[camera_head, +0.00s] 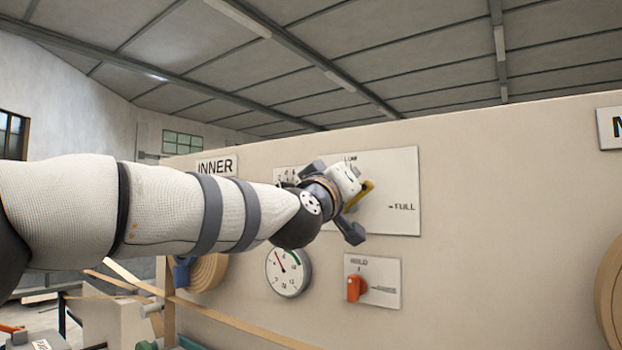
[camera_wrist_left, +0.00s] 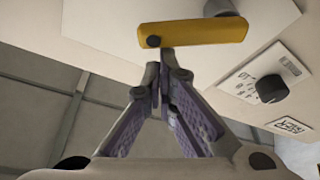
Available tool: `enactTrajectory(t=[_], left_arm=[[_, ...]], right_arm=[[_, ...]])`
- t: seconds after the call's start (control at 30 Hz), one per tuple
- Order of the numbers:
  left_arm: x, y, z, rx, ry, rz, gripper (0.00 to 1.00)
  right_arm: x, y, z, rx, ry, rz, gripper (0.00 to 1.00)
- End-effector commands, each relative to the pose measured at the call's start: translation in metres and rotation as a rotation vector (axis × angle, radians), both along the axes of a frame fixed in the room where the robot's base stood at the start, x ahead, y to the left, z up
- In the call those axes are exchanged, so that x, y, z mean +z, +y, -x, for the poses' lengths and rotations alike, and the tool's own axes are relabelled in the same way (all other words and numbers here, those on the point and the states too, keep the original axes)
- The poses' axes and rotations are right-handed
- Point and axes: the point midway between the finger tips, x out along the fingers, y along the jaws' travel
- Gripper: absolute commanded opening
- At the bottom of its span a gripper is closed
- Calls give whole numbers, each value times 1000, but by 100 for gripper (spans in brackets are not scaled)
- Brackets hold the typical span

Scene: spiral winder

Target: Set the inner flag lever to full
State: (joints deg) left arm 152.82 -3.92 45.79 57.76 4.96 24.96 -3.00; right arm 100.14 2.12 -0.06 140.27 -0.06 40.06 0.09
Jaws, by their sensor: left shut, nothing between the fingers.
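The inner flag lever is a yellow bar (camera_head: 366,188) on a pale plate (camera_head: 402,170) below and right of the INNER sign (camera_head: 216,166). The plate reads FULL at its right; the label at its top is partly hidden. In the left wrist view the yellow lever (camera_wrist_left: 205,33) lies across the top, with a dark round spot near its left end. My left gripper (camera_head: 350,192) is in front of the plate and partly hides the lever. In the wrist view its closed fingertips (camera_wrist_left: 166,62) are just below the lever's left part, empty; I cannot tell if they touch it.
A round gauge (camera_head: 288,271) and a HOLD plate with an orange knob (camera_head: 355,288) sit below. A dark knob on a small plate (camera_wrist_left: 272,90) shows at right in the wrist view. A tan strap (camera_head: 215,310) runs low across the front.

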Motion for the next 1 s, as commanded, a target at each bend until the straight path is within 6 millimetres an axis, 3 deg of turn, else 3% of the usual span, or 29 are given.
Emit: enactTrajectory(t=[0.57, 1.0], left_arm=[[-20, -13, 10, 1, -266, -367, 0], [-28, -14, 10, 1, -264, -363, 0]], right_arm=[[-3, 0, 3, 0, 9, 1, 40], [-1, 0, 1, 0, 4, 0, 40]])
